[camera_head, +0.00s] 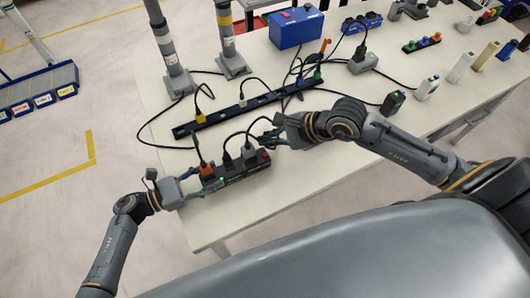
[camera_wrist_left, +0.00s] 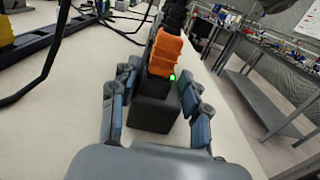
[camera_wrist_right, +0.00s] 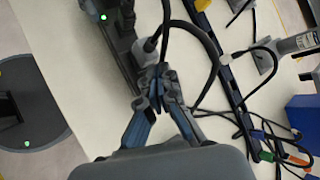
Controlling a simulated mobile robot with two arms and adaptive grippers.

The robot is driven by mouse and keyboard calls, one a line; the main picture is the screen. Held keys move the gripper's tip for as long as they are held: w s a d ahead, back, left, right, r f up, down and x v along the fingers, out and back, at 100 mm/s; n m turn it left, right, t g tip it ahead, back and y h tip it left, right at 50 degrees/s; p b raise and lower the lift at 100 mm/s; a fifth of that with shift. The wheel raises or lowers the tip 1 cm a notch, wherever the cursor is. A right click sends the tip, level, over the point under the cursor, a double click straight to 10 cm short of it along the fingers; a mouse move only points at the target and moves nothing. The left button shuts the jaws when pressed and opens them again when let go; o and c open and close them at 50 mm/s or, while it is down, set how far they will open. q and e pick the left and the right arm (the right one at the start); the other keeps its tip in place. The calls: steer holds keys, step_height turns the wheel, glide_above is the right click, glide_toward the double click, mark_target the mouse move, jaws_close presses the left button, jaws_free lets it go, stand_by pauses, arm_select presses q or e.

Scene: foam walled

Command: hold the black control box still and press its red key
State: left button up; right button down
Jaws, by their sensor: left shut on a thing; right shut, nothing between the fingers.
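The black control box (camera_head: 232,177) lies near the table's front edge, with an orange plug (camera_head: 206,169), dark and grey plugs and a red key (camera_head: 264,153) at its right end. My left gripper (camera_head: 208,182) is shut on the box's left end; the left wrist view shows the box (camera_wrist_left: 153,112) between its fingers, below the orange plug (camera_wrist_left: 165,55) and a green light. My right gripper (camera_head: 262,139) is shut and empty just behind the box's right end. In the right wrist view its fingertips (camera_wrist_right: 157,78) are beside the box (camera_wrist_right: 118,50); the red key is not visible there.
A long black power strip (camera_head: 240,106) with plugs and loose cables lies behind the box. Black cables loop close to my right gripper. A blue case (camera_head: 296,28) and grey posts (camera_head: 172,60) stand further back. Table front right of the box is clear.

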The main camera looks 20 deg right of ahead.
mark_target(268, 158)
steer(key=shift+f, duration=2)
steer(key=shift+f, duration=0.1)
steer(key=shift+f, duration=0.3)
steer(key=shift+f, duration=0.5)
stand_by(0.4)
stand_by(0.4)
steer(key=shift+r, duration=0.9)
steer(key=shift+r, duration=2.55)
